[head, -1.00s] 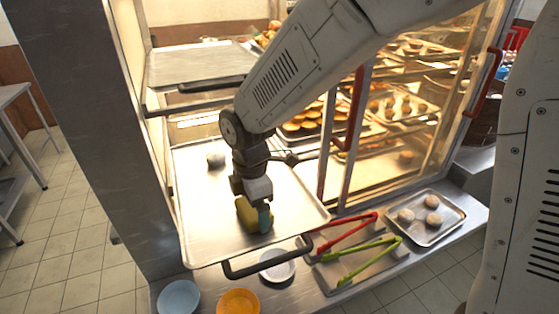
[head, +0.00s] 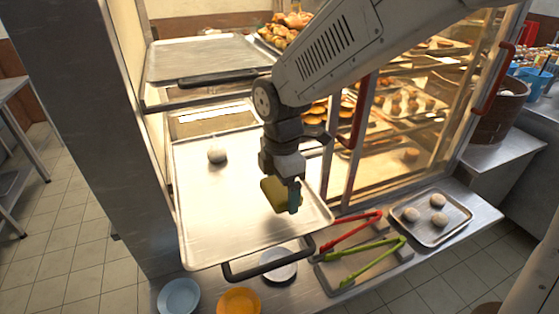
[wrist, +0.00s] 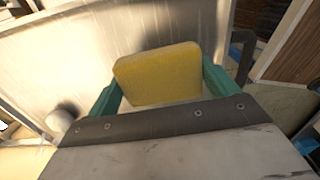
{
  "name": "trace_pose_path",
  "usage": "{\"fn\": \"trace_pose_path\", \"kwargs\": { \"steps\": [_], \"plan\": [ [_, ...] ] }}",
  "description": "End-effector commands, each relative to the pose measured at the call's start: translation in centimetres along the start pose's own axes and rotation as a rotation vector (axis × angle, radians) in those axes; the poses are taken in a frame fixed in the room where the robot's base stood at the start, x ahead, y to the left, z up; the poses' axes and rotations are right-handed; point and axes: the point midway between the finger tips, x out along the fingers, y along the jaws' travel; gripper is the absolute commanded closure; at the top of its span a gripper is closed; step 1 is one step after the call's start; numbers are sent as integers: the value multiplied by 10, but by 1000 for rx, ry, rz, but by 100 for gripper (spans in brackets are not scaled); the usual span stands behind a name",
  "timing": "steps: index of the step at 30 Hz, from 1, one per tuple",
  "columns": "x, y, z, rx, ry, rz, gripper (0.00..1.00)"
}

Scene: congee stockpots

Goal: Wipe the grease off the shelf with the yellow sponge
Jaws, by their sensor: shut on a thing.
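The yellow sponge (head: 273,194) is held in my gripper (head: 282,190), over the right part of the pulled-out metal shelf tray (head: 215,225). In the wrist view the sponge (wrist: 157,72) sits between the two teal fingers, which are shut on it. I cannot tell whether the sponge touches the tray. A pale round bun (head: 217,155) lies on the tray's back left. A dark patch beside the bun (wrist: 60,121) shows in the wrist view; I cannot tell grease from shadow. My arm hides part of the tray's back right.
Another tray (head: 205,60) juts out above, at the back. A black handle (head: 265,268) is at the pulled-out tray's front. Below are red tongs (head: 345,228), green tongs (head: 365,258), a blue bowl (head: 179,297), an orange bowl (head: 239,301) and a bun tray (head: 430,220).

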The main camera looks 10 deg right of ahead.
Motion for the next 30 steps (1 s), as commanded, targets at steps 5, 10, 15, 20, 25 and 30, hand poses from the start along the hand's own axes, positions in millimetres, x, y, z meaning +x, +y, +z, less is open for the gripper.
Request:
{"fn": "trace_pose_path", "kwargs": {
  "steps": [5,10,15,20,25,30],
  "plan": [
    [-18,1,0,0,1,4,36],
    [-33,1,0,1,1,4,36],
    [-44,0,1,2,1,3,36],
    [-46,0,1,2,0,2,36],
    [-46,0,1,2,0,2,36],
    [-46,0,1,2,0,2,36]
  ]
}}
